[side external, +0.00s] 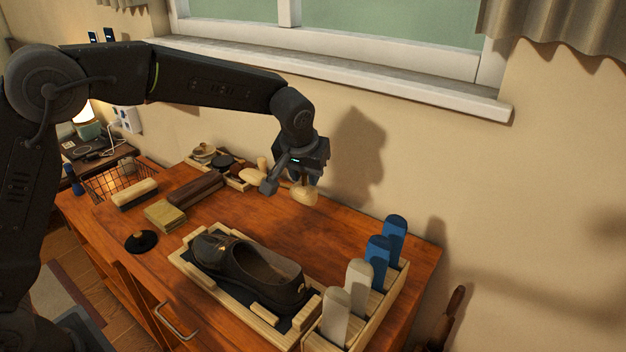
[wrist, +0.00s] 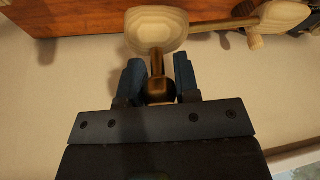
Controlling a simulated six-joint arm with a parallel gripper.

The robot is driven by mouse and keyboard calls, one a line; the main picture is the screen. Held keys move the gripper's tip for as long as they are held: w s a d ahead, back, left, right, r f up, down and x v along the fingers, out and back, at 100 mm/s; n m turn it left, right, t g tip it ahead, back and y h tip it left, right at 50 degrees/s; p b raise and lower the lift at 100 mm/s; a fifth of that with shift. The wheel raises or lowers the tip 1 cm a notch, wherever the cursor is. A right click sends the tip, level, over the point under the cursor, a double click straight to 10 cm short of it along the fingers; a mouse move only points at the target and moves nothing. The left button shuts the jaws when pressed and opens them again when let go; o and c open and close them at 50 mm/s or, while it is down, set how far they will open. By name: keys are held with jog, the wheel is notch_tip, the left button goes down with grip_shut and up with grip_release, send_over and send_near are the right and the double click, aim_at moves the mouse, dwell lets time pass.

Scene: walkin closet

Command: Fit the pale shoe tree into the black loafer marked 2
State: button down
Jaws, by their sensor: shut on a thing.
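The black loafer (side external: 225,257) lies in a pale wooden tray (side external: 183,262) with a dark base, toe to the left and opening up. No number is legible on it. My gripper (side external: 301,172) is above the tabletop, behind the loafer and apart from it. In the wrist view, my gripper (wrist: 158,88) is shut on the dark ball-ended stem of the pale shoe tree (wrist: 156,28). Its rounded block hangs below my gripper in the side view (side external: 305,195). A thin rod appears to join it to a second pale block (wrist: 285,14).
A rack (side external: 380,310) with blue and whitish upright pieces stands right of the tray. Brushes (side external: 135,194), a yellowish block (side external: 165,215), a black round item (side external: 141,241) and a wire basket (side external: 110,182) lie to the left. The wall (side external: 400,150) rises behind the wooden top.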

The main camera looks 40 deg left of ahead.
jog(key=s+d+r+n+h, duration=0.1)
jog(key=s+d+r+h, duration=0.2)
jog(key=s+d+r, duration=0.35)
jog(key=s+d+r+h, duration=0.3)
jog(key=s+d+r, duration=0.1)
jog(key=s+d, duration=0.4)
jog(key=shift+s+a+f+m+y, duration=0.15)
jog(key=shift+a+f+y, duration=1.05)
jog(key=shift+f, duration=1.75)
jog(key=shift+s+a+f+m+y, duration=0.1)
jog(key=shift+s+a+f+y, duration=0.4)
jog(key=shift+a+f, duration=1.75)
jog(key=shift+a+f+m+y, duration=0.1)
jog(key=shift+a+f+y, duration=0.8)
jog(key=shift+f, duration=2.75)
jog(key=shift+d, duration=0.2)
